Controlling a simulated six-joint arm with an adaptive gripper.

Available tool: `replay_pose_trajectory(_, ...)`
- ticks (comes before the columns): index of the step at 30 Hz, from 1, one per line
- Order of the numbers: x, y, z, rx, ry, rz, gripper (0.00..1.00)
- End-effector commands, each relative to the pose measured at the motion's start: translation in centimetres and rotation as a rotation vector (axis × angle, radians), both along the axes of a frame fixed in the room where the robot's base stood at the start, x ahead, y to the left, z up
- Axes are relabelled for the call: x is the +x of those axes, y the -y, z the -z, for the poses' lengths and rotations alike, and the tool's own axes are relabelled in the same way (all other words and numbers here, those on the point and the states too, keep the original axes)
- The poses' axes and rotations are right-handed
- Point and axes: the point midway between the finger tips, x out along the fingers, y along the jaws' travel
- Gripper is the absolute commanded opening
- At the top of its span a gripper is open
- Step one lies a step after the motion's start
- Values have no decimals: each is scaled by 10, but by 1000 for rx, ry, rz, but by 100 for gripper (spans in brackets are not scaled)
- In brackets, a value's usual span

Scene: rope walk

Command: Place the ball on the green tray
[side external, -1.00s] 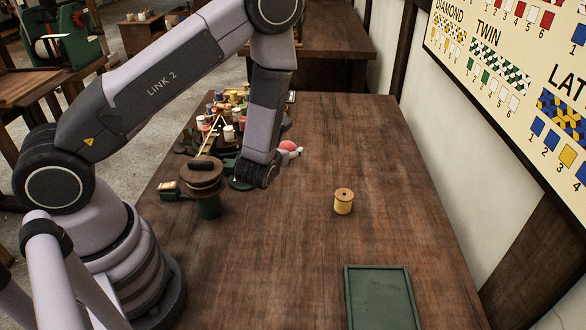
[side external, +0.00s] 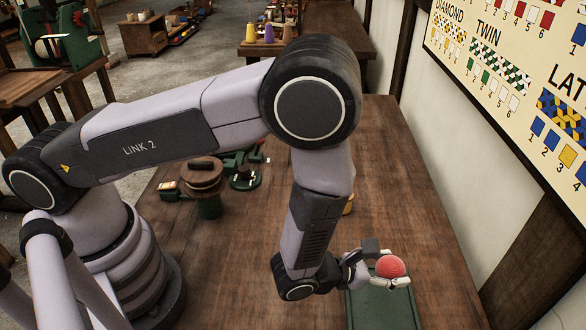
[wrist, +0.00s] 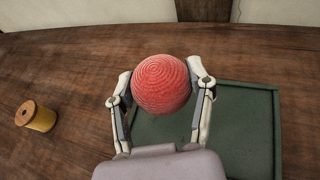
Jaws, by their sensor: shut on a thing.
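The red ball (side external: 390,266) is held between the fingers of my gripper (side external: 384,268). In the wrist view the ball (wrist: 161,84) has a finely wound, ridged surface, and a finger of my gripper (wrist: 160,92) is on each side of it. The green tray (side external: 351,318) lies flat on the table near its front right part. The ball appears above the tray's far end in the side view. In the wrist view the green tray (wrist: 262,158) shows behind and below my gripper, partly hidden by it. The exact height of the ball above the tray is hard to tell.
A dark wooden reel on a green stand (side external: 207,200) is nearer my base. The table right of the tray (side external: 450,285) is clear.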

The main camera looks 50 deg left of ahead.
Motion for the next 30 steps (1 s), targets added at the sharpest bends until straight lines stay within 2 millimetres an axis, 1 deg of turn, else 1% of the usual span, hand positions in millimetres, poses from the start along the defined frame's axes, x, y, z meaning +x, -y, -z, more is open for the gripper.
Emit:
replay_pose_trajectory(1, -1, 0, 11, 3, -2, 2, 20)
replay_pose_trajectory(3, -1, 0, 22, 3, -2, 2, 20)
replay_pose_trajectory(8, 0, 0, 39, 2, -1, 0, 20)
replay_pose_trajectory(13, 0, -1, 62, 1, -2, -1, 20)
replay_pose_trajectory(15, 0, 0, 67, 0, 0, -1, 20)
replay_pose_trajectory(26, 0, -1, 70, 0, 0, -1, 20)
replay_pose_trajectory(27, 0, 0, 70, 0, 0, -1, 56)
replay_pose_trajectory(30, 0, -1, 70, 0, 0, -1, 69)
